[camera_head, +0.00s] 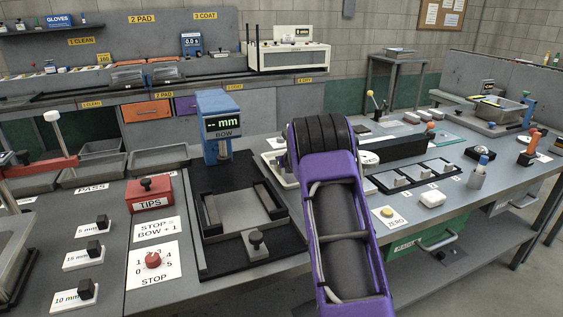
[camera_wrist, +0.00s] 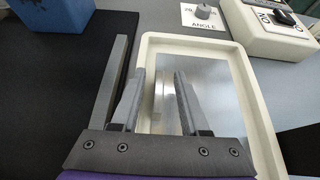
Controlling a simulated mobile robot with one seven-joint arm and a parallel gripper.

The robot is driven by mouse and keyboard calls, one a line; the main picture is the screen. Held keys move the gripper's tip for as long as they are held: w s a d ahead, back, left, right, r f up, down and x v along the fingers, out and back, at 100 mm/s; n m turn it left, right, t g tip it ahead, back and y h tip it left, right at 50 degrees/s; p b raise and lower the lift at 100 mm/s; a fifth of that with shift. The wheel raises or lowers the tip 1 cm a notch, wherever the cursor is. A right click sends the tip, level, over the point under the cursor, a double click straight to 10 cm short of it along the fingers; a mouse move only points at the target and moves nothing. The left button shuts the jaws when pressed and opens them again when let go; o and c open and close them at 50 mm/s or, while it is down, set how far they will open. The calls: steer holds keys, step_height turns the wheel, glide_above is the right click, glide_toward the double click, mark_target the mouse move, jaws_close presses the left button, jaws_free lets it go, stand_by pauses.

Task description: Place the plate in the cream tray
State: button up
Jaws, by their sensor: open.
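The cream tray (camera_wrist: 240,85) fills the middle of the wrist view, its raised rim around a shiny grey flat surface, which looks like the plate (camera_wrist: 210,85) lying inside it. A pale upright piece with a rounded face (camera_wrist: 159,100) stands between my fingers; I cannot tell whether it is part of the plate. My gripper (camera_wrist: 161,76) is open over the tray, with a finger on each side of that piece and visible gaps. In the head view a corner of the cream tray (camera_head: 275,158) shows left of my purple arm, which hides my fingers and the plate.
A blue "BOW" gauge (camera_head: 221,128) stands on a black fixture left of my arm. A black bar (camera_head: 395,148) and a row of small blocks lie to the right. An "ANGLE" knob (camera_wrist: 203,12) and a cream box (camera_wrist: 270,28) stand beyond the tray.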

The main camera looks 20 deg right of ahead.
steer(key=b+v, duration=0.1)
steer(key=v, duration=1.1)
